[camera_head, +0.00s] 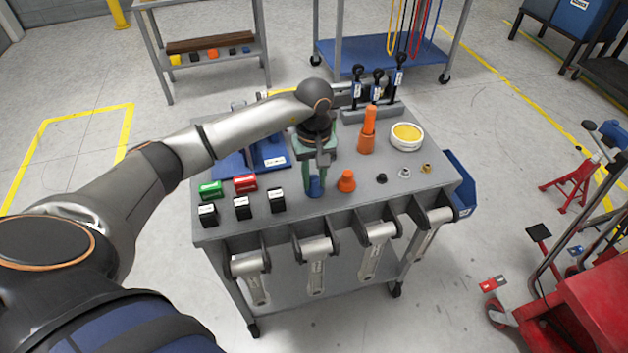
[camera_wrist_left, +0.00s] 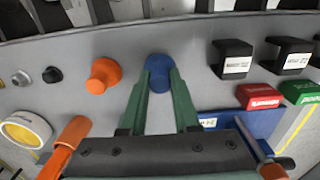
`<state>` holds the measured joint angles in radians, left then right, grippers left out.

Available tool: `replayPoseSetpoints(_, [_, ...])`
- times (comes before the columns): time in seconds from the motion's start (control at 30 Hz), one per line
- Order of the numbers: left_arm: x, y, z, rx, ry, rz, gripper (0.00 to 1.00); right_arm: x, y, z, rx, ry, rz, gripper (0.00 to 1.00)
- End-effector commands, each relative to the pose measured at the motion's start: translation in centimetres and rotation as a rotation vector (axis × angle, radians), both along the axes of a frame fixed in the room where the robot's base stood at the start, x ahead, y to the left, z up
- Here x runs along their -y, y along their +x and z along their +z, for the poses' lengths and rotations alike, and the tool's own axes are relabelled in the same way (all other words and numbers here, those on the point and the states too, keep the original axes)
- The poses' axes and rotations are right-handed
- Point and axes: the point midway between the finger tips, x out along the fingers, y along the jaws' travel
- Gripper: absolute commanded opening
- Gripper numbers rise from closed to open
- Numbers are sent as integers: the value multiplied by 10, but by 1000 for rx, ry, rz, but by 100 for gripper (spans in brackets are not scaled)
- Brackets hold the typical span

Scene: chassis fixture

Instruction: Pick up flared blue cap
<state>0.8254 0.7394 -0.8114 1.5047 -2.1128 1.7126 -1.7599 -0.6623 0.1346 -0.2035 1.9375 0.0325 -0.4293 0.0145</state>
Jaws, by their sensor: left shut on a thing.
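The flared blue cap (camera_head: 315,186) is on the grey cart top near its front edge. My left gripper (camera_head: 314,184) reaches down over it with green fingers. In the left wrist view the fingertips (camera_wrist_left: 159,75) are shut on the blue cap (camera_wrist_left: 158,62), one on each side. I cannot tell whether the cap is clear of the surface. My right gripper is not in view.
An orange cap (camera_head: 346,181) stands just right of the blue one. Black blocks (camera_head: 242,206), a green block (camera_head: 210,189) and a red block (camera_head: 245,184) stand to the left. An orange tool (camera_head: 367,132) and a white tub (camera_head: 406,136) stand behind on the right.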

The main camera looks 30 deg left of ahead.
Motion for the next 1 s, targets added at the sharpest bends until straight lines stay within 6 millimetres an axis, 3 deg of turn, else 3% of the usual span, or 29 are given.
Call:
replayPoseSetpoints(0.13, [-1,2,25,8,3,0,0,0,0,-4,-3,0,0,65])
replayPoseSetpoints(0.4, [22,-44,84,8,3,-6,0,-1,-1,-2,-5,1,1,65])
replayPoseSetpoints(0.7, [50,-99,109,3,1,-4,0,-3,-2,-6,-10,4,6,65])
replayPoseSetpoints(1.0, [63,-123,121,1,2,-1,0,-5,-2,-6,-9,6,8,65])
